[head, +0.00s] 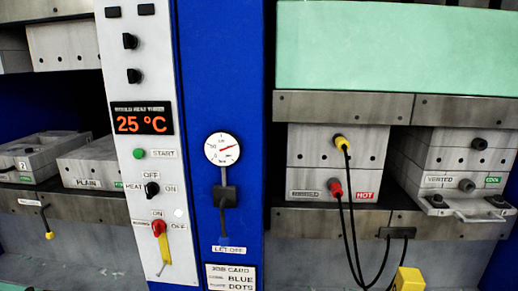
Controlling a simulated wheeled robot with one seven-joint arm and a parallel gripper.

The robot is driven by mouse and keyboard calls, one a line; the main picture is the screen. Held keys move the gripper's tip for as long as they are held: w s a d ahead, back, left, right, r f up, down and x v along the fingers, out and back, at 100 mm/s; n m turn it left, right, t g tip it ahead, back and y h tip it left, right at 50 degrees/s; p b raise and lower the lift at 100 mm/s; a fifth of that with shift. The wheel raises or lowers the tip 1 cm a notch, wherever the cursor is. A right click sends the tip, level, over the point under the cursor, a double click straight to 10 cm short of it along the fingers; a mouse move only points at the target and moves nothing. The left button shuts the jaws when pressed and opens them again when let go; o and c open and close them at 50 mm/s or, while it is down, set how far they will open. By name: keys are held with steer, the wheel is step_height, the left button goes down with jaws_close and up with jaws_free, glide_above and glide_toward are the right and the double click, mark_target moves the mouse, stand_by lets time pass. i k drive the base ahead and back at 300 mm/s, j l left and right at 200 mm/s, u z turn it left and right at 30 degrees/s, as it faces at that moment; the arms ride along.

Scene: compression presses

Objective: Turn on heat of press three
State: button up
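A white control panel (125,92) stands left of centre. Its heat switch (152,189) is a black knob labelled HEAT, with OFF above it and ON at its right; its exact setting is too small to tell. Above it are a green START button (139,154) and a display (141,120) showing 25 °C in orange. The small heading over the reading is hard to make out. Below is a red and yellow ON/OFF main switch (159,228). No press number is clearly readable. My gripper is not in view.
A pressure gauge (222,149) with a LET OFF lever (222,198) is on the blue column. A job card (231,277) is below. At right, a HOT mould (306,178) has two cables plugged in, beside a vented COOL mould (447,182). A PLAIN mould (88,165) sits left.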

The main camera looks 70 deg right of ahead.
mark_target(151, 189)
steer(key=z, duration=1.95)
